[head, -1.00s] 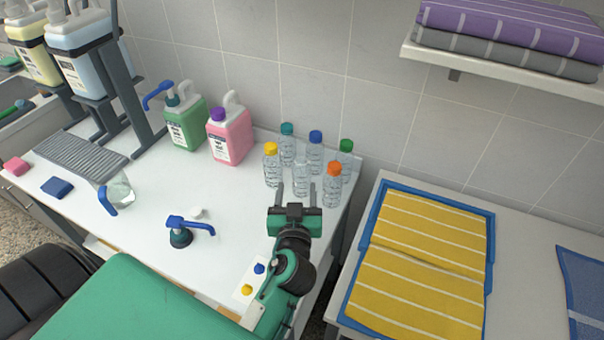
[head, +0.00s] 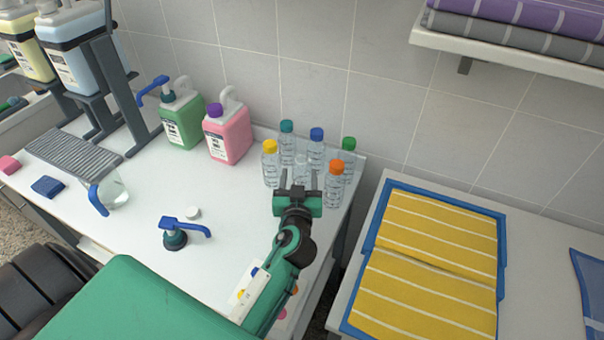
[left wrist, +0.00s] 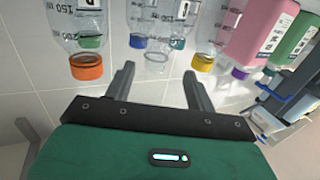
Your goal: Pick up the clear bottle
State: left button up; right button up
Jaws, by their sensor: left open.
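The clear bottle (head: 301,168), with a colourless cap, stands upright at the front middle of a cluster of bottles on the white table. My left gripper (head: 299,178) is open and empty, its two fingers pointing at this bottle from the near side. The fingers hide its lower part in the head view. In the left wrist view, which shows the bottles upside down, the clear bottle (left wrist: 157,48) appears between and beyond the open fingertips (left wrist: 159,72). I cannot tell whether the fingers reach around it. My right gripper is not in view.
An orange-capped bottle (head: 335,186) stands close on the right and a yellow-capped one (head: 271,165) on the left. Teal (head: 287,143), blue (head: 316,150) and green-capped (head: 348,155) bottles stand behind. A pink jug (head: 229,137) is farther left.

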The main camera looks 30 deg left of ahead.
aim_at(302, 163)
pick_arm(q)
jog(key=shift+x, duration=0.85)
jog(key=shift+w+a+r+p, duration=0.15)
jog(key=shift+w+r+p, duration=0.05)
jog(key=shift+w+p, duration=0.3)
jog(key=p+x, duration=0.1)
jog(key=x, duration=0.2)
jog(key=shift+w, duration=0.3)
jog(key=shift+w+a+f, duration=0.1)
jog(key=shift+w+f, duration=0.05)
jog(key=shift+w, duration=0.2)
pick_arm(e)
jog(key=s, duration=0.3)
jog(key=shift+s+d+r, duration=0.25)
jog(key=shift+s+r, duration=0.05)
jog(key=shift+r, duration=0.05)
pick_arm(q)
grip_shut()
